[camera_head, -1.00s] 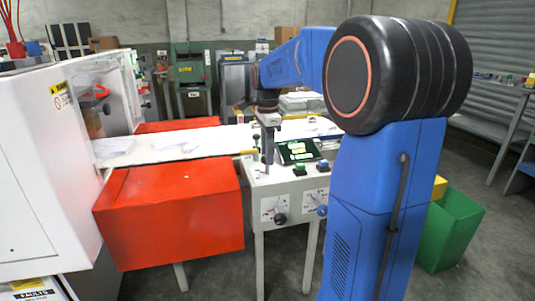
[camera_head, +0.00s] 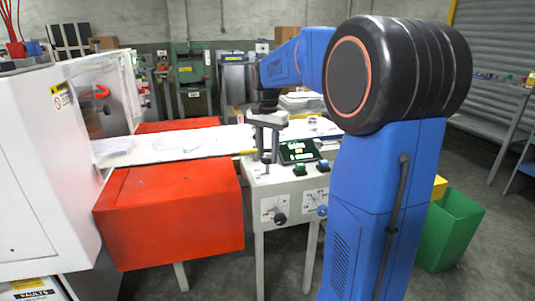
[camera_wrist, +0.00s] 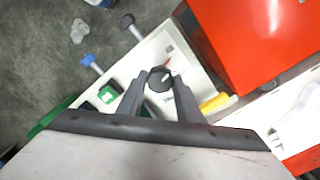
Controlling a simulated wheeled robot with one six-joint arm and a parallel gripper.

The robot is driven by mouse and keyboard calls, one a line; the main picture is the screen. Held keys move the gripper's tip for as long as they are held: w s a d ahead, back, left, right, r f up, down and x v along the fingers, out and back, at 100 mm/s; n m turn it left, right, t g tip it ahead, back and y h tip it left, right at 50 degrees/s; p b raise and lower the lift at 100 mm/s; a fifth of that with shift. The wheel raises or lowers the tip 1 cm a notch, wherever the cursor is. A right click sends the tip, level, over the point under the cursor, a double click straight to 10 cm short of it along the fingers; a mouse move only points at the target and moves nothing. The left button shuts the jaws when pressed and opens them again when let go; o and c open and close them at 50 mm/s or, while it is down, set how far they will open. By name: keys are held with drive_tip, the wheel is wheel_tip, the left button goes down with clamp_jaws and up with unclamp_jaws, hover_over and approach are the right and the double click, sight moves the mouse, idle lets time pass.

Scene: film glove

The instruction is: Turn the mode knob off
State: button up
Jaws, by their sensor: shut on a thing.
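My gripper (camera_head: 267,157) points straight down over the left part of the white control panel's top (camera_head: 257,181). In the wrist view, my gripper (camera_wrist: 160,72) has its two fingertips against opposite sides of a dark round knob (camera_wrist: 159,82) with a pale line on it. In the head view the knob is mostly hidden by the fingers. I cannot read any label by it.
The panel's front carries a black knob (camera_head: 280,218) and a blue knob (camera_head: 321,210). A red box (camera_head: 170,215) stands close left.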

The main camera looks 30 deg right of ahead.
sight(267, 156)
idle(0.3)
drive_tip(key=o, duration=1)
drive_tip(key=shift+o, duration=0.2)
wheel_tip(267, 156, up, 17)
drive_tip(key=shift+r, duration=0.2)
idle(0.3)
